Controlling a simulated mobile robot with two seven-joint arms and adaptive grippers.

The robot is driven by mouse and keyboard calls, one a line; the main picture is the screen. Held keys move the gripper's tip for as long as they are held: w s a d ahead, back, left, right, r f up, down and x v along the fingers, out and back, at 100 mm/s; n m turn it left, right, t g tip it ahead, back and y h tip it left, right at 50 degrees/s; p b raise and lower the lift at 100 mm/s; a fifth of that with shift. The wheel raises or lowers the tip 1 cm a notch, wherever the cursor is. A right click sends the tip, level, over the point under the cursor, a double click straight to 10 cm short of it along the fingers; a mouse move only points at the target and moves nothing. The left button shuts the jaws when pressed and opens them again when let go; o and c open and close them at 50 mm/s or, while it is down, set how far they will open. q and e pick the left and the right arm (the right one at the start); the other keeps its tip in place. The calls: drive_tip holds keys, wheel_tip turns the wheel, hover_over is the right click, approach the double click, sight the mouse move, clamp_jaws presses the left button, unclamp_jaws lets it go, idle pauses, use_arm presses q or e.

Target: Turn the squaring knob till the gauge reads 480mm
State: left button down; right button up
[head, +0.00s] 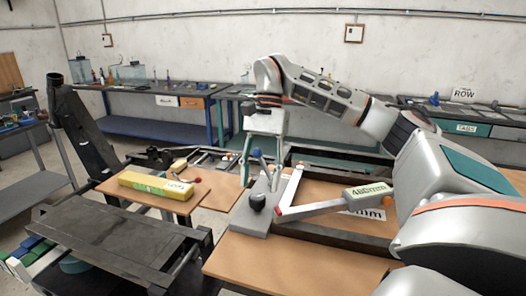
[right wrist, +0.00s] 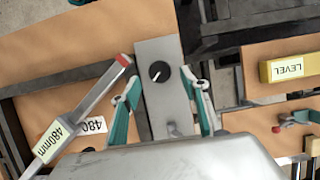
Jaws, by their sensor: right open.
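A black round knob (head: 257,202) stands on a grey plate (head: 250,222) at the bench's middle. In the right wrist view, the knob (right wrist: 159,72) shows a white pointer mark. My right gripper (head: 263,178) is open, pointing down over the plate. In the right wrist view, the fingertips of my right gripper (right wrist: 161,80) lie on either side of the knob; contact cannot be told. A grey bar with a red end carries the gauge label (head: 367,194), which looks like 480mm in the right wrist view (right wrist: 55,137). A board label (right wrist: 92,125) shows 480. My left gripper is out of view.
A yellow level (head: 155,185) lies on the left wooden board. A dark slatted platform (head: 110,240) stands at front left. Benches (head: 150,129) line the back wall.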

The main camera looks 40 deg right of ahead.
drive_tip(key=v, duration=0.8)
drive_tip(key=shift+r, duration=0.2)
drive_tip(key=shift+f, duration=0.1)
idle(0.3)
